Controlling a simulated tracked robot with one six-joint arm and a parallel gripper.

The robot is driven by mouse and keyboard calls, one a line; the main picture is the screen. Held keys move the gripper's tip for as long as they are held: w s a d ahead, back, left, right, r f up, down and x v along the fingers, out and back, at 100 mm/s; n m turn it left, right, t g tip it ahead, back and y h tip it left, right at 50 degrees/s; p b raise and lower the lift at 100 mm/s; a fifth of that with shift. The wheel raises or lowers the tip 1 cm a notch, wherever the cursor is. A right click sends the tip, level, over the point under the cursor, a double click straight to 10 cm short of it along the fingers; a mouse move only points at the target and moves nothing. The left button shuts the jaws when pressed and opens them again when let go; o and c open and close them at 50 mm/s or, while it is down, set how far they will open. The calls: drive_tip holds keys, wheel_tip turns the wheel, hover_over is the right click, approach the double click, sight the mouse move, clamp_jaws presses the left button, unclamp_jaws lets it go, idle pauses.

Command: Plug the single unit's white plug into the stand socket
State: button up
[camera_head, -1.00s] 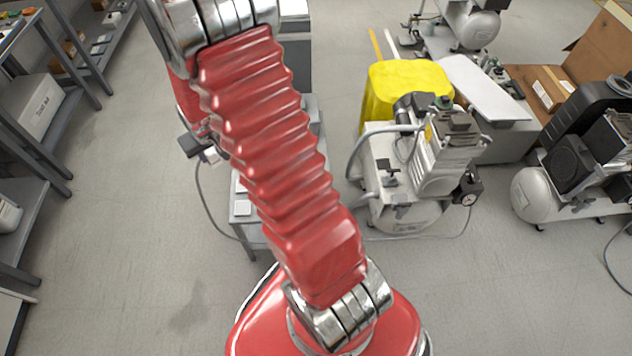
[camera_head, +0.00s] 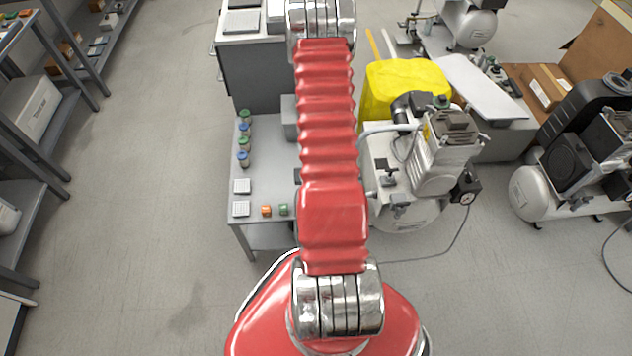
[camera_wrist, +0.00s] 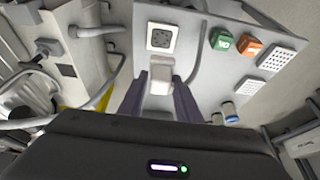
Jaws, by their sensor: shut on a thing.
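In the wrist view, my gripper (camera_wrist: 163,98) is shut on the white plug (camera_wrist: 159,80), held between its two dark fingers. The stand socket (camera_wrist: 161,37), a white square with a dark round face, lies just ahead of the plug on the grey stand (camera_wrist: 207,22). A gap seems to show between plug and socket; their height difference is unclear. In the head view, my arm hides the gripper, plug and socket. The single unit (camera_head: 430,165), a white compressor, stands right of the stand (camera_head: 262,180), its grey cord (camera_head: 440,252) trailing leftward behind my arm.
The stand also bears an orange block (camera_wrist: 250,46), a green block (camera_wrist: 221,40), white grid pads (camera_head: 242,186) and several jars (camera_head: 243,142). A yellow-covered thing (camera_head: 395,82) stands behind the compressor. Clear floor lies left of the stand.

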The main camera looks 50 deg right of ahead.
drive_tip(key=shift+s+d+f, duration=0.1)
drive_tip(key=shift+s+f, duration=0.05)
drive_tip(key=shift+s, duration=0.1)
drive_tip(key=shift+f, duration=3.6)
drive_tip(key=shift+s+r, duration=0.1)
drive_tip(key=shift+f, duration=0.4)
drive_tip(key=o, duration=1.2)
drive_tip(key=shift+c, duration=0.2)
drive_tip(key=shift+o, duration=0.3)
